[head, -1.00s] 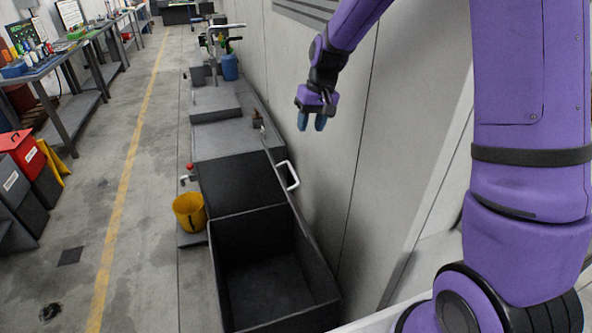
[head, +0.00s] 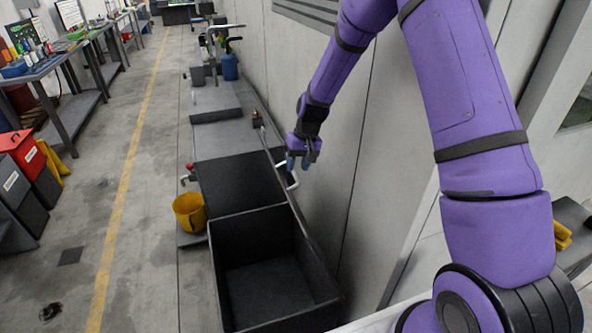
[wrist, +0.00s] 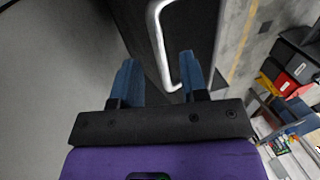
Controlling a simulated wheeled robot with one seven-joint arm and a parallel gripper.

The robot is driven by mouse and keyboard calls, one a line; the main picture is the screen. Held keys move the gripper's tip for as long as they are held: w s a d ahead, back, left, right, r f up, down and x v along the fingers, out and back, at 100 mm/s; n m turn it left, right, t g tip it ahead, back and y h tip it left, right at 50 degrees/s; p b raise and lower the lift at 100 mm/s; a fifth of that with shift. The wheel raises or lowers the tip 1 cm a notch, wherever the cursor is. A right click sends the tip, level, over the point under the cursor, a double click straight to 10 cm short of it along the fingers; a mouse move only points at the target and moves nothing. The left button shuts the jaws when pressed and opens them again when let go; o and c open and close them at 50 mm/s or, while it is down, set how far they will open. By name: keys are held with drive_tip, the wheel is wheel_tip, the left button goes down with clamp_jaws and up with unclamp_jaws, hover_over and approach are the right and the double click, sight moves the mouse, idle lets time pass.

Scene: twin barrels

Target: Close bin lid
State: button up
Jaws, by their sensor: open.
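The black bin (head: 222,245) stands in the lower middle of the head view, its near compartment open and empty. The dark lid panel (head: 238,183) lies just beyond the opening. A pale bar handle (head: 294,182) sticks out at the panel's right edge. My gripper (head: 299,163) is open and empty at the handle, partly covering it. In the wrist view, the handle (wrist: 158,45) runs between the two blue fingers of my gripper (wrist: 160,72), its lower end near the right finger. I cannot tell whether they touch.
The wall (head: 350,150) runs close along the bin's right side. A yellow bucket (head: 190,212) stands at its left. Red and grey bins (head: 18,160) and workbenches (head: 45,68) line the far left.

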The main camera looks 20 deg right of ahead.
drive_tip(key=shift+x, duration=1.15)
clamp_jaws()
